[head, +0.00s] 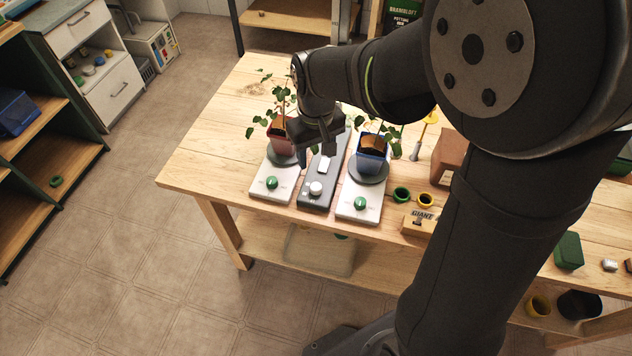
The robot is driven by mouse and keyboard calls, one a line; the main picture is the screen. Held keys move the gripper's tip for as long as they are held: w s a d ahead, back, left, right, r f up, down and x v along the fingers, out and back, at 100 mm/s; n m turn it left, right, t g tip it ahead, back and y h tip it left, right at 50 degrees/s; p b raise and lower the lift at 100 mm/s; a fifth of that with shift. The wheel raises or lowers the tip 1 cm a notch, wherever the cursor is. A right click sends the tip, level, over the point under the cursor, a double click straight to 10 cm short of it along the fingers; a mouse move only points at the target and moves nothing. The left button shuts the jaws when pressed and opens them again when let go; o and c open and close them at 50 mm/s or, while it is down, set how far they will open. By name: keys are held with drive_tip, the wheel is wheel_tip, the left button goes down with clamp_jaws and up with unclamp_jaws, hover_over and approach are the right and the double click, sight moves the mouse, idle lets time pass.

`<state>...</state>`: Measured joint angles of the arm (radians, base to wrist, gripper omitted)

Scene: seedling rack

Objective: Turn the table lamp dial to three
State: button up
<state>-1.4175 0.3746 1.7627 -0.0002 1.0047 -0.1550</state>
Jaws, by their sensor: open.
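A long dark grey control box (312,203) lies on the wooden table between two pale units. It bears a whitish round dial (316,188) near its front end and a white rectangular piece (322,166) behind it. I cannot read the dial's setting or marks, and no lamp is clearly visible. The left pale unit (262,194) and the right pale unit (348,210) each have a green dial, the left dial (272,183) and the right dial (359,203). My gripper (318,150) is open and empty above the back part of the grey box, behind the whitish dial.
A plant in a reddish pot (279,137) stands close left of my gripper; one in a blue pot (373,153) stands close right. The table's left end is clear.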

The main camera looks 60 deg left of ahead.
sight(316, 186)
wheel_tip(316, 186, down, 12)
drive_tip(key=shift+r, duration=0.15)
idle(0.3)
drive_tip(key=c, duration=1)
